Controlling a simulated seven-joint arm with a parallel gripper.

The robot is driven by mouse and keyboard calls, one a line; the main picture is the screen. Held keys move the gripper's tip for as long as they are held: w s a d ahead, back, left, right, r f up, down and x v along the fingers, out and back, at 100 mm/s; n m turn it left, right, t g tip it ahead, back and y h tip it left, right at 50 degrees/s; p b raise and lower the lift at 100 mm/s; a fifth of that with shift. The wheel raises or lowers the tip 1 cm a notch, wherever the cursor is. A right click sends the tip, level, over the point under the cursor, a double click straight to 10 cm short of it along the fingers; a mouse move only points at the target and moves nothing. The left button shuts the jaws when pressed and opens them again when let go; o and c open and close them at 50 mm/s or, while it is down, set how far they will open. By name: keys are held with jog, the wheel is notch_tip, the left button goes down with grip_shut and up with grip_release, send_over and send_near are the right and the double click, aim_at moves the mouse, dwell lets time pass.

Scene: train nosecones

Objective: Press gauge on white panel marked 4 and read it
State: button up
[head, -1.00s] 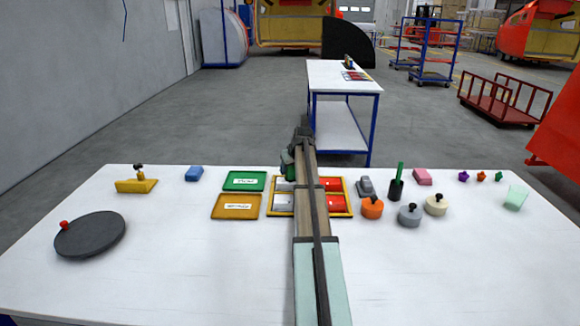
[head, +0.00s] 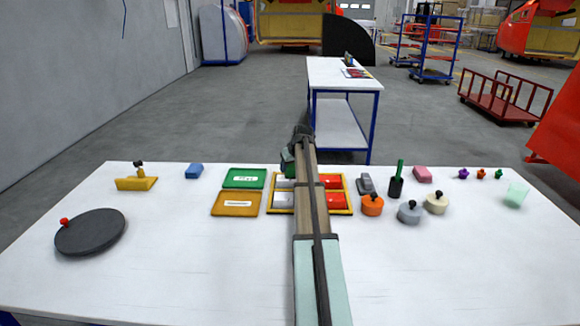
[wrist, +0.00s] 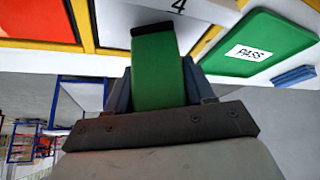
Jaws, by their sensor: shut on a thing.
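My gripper (wrist: 160,88) is shut on a green gauge (wrist: 158,70) with a black end. In the wrist view the black end lies over the white panel (wrist: 135,14) marked 4; I cannot tell whether it touches or presses it. No reading on the gauge is visible. In the head view the gauge (head: 287,162) shows as a green patch beside the far end of my arm. The yellow frame (head: 282,213) holds white panels on the left and red panels on the right, partly hidden by my arm.
A green PASS tray (head: 229,184) and an orange tray (head: 220,212) lie just left of the frame. Orange, grey and cream knobbed discs and a dark cup (head: 395,188) stand to the right. A dark round plate (head: 92,234) lies at left. The front of the table is clear.

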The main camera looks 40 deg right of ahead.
jog(key=shift+f, duration=0.45)
dwell(1.1)
jog(key=shift+r, duration=0.1)
jog(key=shift+r, duration=3.45)
